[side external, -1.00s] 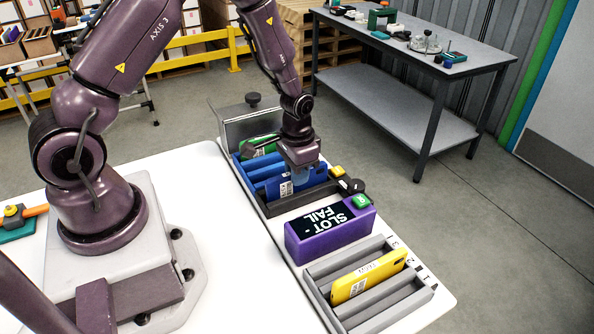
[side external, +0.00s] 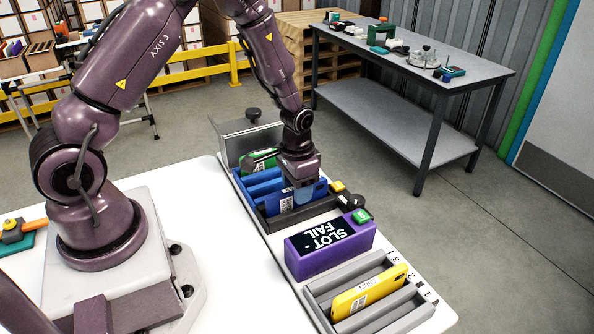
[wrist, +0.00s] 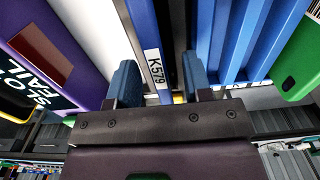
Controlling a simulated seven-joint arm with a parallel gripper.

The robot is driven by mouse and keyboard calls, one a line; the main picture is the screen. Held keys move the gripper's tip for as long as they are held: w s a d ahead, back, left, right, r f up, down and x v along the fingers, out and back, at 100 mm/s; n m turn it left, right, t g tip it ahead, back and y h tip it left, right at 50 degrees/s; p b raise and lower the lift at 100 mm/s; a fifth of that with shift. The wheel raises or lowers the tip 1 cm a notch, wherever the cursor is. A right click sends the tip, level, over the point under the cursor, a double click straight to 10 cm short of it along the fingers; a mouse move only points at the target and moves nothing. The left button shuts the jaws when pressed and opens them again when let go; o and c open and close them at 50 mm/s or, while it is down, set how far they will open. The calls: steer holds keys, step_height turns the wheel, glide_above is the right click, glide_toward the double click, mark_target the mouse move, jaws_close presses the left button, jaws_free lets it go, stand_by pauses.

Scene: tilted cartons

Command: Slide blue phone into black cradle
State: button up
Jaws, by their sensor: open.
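The blue phone (side external: 284,204), with a white label, stands on edge at the black cradle (side external: 292,222). Its lower edge is hidden behind the cradle's front wall, so I cannot tell how deep it sits. My gripper (side external: 303,196) is directly above the phone, with its fingers down around its upper part. In the wrist view, my gripper (wrist: 160,84) has its two blue fingers spread apart. The phone (wrist: 143,22), with its label reading K579, lies between them with visible room on the sides.
A blue slotted rack (side external: 262,183) and a green phone (side external: 259,160) are behind the cradle. A purple box (side external: 300,262) reading "SLOT FAIL" stands in front. A yellow phone (side external: 375,290) leans in a grey slotted rack (side external: 408,318). The white table at left is mostly clear.

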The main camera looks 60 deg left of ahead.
step_height(320, 180, up, 12)
steer(key=shift+r, duration=0.25)
step_height(320, 180, up, 7)
stand_by(0.9)
steer(key=s+d+r+t, duration=0.2)
steer(key=s+r, duration=0.3)
steer(key=s, duration=0.3)
steer(key=s+d+r+t, duration=0.3)
steer(key=s+d+r, duration=0.2)
steer(key=s, duration=0.3)
steer(key=shift+s+r+t, duration=0.15)
steer(key=shift+s+t, duration=0.05)
steer(key=shift+t, duration=0.1)
steer(key=shift+o, duration=0.2)
steer(key=shift+d, duration=0.1)
stand_by(0.6)
